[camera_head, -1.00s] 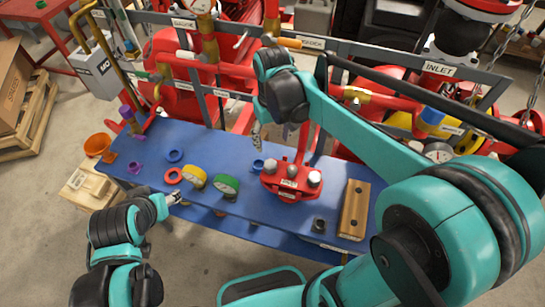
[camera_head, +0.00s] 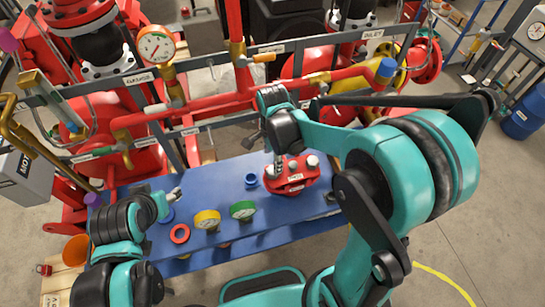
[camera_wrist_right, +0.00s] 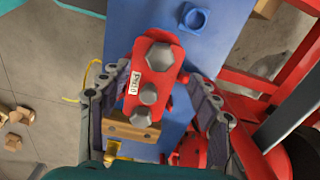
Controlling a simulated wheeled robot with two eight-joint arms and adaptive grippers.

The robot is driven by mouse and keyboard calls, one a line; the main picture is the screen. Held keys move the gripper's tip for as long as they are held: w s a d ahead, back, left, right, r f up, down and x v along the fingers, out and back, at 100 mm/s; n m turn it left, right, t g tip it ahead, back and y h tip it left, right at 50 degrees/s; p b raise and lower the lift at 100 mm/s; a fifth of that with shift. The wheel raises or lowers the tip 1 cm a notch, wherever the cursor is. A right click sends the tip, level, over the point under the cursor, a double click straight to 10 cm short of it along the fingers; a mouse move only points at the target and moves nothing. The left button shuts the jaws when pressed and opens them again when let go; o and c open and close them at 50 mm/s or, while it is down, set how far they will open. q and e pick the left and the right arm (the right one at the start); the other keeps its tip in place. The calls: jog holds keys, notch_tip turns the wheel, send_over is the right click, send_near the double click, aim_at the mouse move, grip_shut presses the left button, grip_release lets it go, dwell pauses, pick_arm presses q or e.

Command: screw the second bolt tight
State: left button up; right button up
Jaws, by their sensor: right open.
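A red fixture (camera_head: 291,186) with grey hex bolts sits on the blue bench (camera_head: 215,185) in the head view. One bolt (camera_head: 312,161) shows at its right end; the left end is partly behind my right gripper (camera_head: 277,165). In the wrist view the red fixture (camera_wrist_right: 165,75) lies between the open fingers of the right gripper (camera_wrist_right: 153,80). That view shows a large hex bolt head (camera_wrist_right: 159,56), a middle one (camera_wrist_right: 148,93) and a third (camera_wrist_right: 140,118). Nothing is held there. My left gripper (camera_head: 175,193) is over the bench's left part; its fingers are too small to judge.
Red pipework (camera_head: 200,105) stands behind the bench. A wooden block (camera_wrist_right: 130,131) lies near the fixture in the wrist view.

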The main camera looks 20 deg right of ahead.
aim_at(273, 176)
notch_tip(273, 176, down, 8)
jog(key=shift+r+b, duration=0.25)
jog(key=shift+b, duration=0.55)
jog(key=c, duration=1.3)
jog(key=shift+o, duration=0.8)
jog(key=shift+c, duration=0.7)
jog(key=shift+m, duration=0.8)
jog(key=m+b, duration=0.1)
jog(key=m, duration=0.4)
jog(key=shift+f, duration=0.1)
jog(key=m+b, duration=0.1)
jog(key=m, duration=0.7)
jog(key=shift+b, duration=0.35)
